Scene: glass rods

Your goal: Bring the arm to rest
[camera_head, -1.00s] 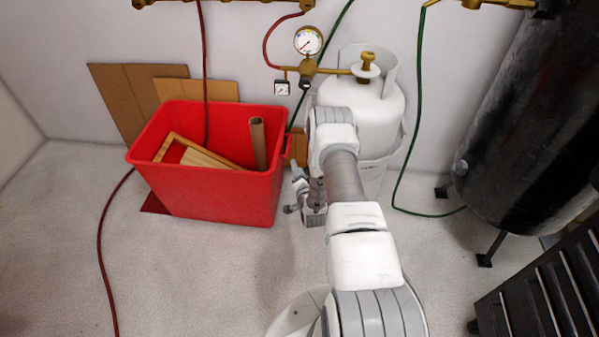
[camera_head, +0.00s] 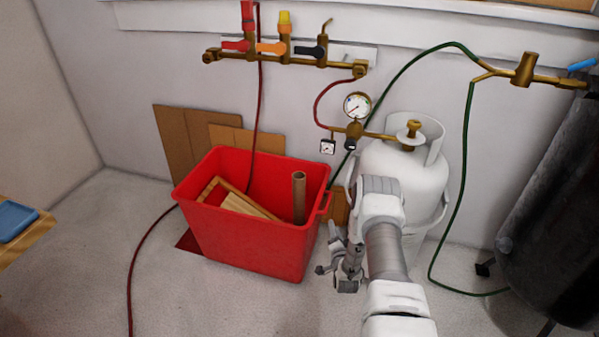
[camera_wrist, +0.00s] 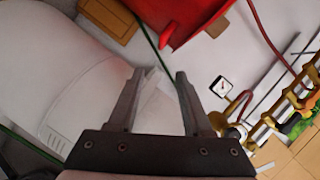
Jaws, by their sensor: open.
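My arm reaches out in front of the white gas cylinder (camera_head: 405,168) in the head view. My gripper (camera_head: 331,269) hangs to the left of the forearm, close to the right side of the red bin (camera_head: 262,240). In the wrist view my gripper (camera_wrist: 165,75) has its two fingers apart, with nothing held between them. The white cylinder (camera_wrist: 60,80) fills the left of that view, and a corner of the red bin (camera_wrist: 185,18) shows at the top.
A green hose (camera_head: 466,130) and red hose (camera_head: 135,260) trail down to the floor. A dark tank (camera_head: 555,215) stands at right.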

